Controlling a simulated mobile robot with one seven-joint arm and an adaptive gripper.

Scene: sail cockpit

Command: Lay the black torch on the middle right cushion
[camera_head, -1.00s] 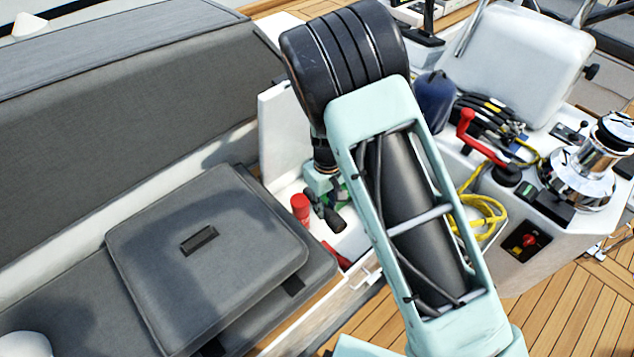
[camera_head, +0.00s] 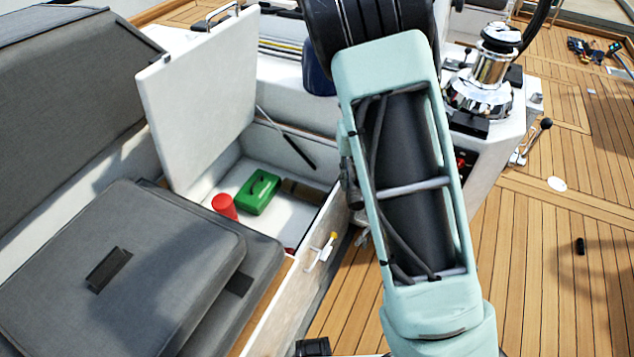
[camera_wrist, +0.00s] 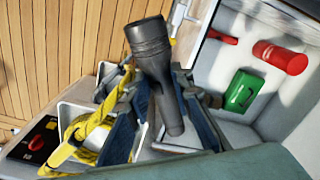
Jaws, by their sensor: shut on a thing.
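In the wrist view, the black torch (camera_wrist: 165,80) is held between the fingers of my gripper (camera_wrist: 165,108). Its wide ribbed end points up in the picture and its narrow end points down. The torch appears clear of the open locker, to its left in that view. In the head view my arm hides the torch and most of my gripper. A grey square cushion (camera_head: 175,265) with a dark strap patch lies at the lower left, stacked askew on another grey cushion (camera_head: 262,275). I cannot tell which one is the middle right cushion.
The open locker (camera_head: 210,185), with its white lid (camera_head: 195,100) raised, holds a red cylinder (camera_head: 225,206) and a green box (camera_head: 260,192). A chrome winch (camera_head: 490,75) stands at upper right. Yellow rope (camera_wrist: 92,140) lies in a side bin. The teak deck at right is mostly free.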

